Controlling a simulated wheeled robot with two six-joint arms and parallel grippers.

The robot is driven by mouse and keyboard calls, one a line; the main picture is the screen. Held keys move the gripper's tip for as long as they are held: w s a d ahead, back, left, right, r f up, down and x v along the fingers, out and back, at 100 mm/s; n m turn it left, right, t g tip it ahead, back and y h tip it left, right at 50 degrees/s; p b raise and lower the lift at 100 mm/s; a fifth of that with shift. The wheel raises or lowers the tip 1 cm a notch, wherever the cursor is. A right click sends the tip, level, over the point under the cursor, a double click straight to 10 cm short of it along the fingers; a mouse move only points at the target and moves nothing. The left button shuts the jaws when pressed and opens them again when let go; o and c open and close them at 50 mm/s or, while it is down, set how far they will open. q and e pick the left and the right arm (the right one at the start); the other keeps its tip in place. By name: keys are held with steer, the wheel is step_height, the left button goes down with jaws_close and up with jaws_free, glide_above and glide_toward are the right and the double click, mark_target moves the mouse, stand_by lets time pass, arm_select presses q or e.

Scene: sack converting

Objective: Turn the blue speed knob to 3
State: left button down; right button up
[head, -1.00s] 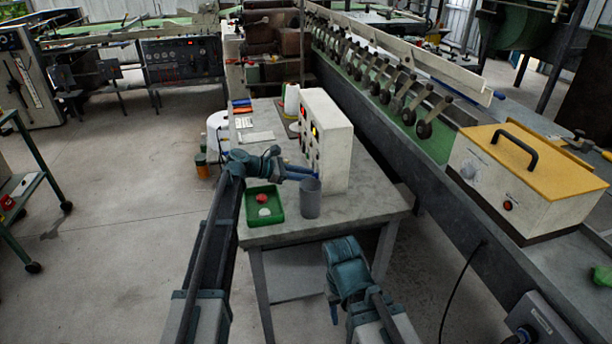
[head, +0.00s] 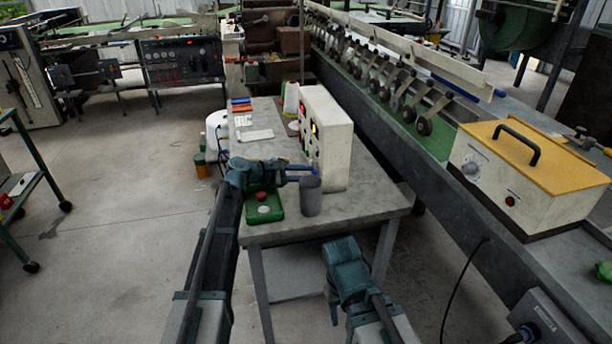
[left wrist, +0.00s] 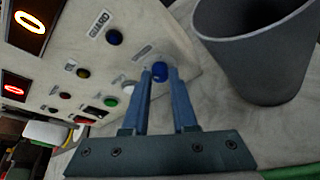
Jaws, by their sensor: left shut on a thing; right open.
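The white control box (head: 335,150) stands on the grey table, with its knob panel facing left. In the left wrist view a blue knob (left wrist: 159,73) sits low on that panel, between the tips of my left gripper (left wrist: 160,78). The gripper is shut on it. A second, darker blue knob (left wrist: 113,37) is further up the panel. The scale around the held knob is too small to read. In the head view my left gripper (head: 308,173) reaches to the box's lower front, and the knob is hidden there. My right gripper (head: 338,250) is open and empty, before the table.
A grey cup (head: 311,198) stands close beside my left fingers. Lit red displays (left wrist: 14,90) are on the panel. The table (head: 370,205) is clear right of the box.

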arm_select(q)
steer(key=shift+s+f+m+t+b, duration=0.15)
steer(key=shift+m+t+b, duration=0.25)
steer(key=shift+m, duration=0.2)
stand_by(0.3)
steer(key=c, duration=0.7)
jaws_free()
steer(key=p+v, duration=0.3)
steer(key=v, duration=0.9)
steer(key=shift+p, duration=0.3)
steer(key=shift+v, duration=0.9)
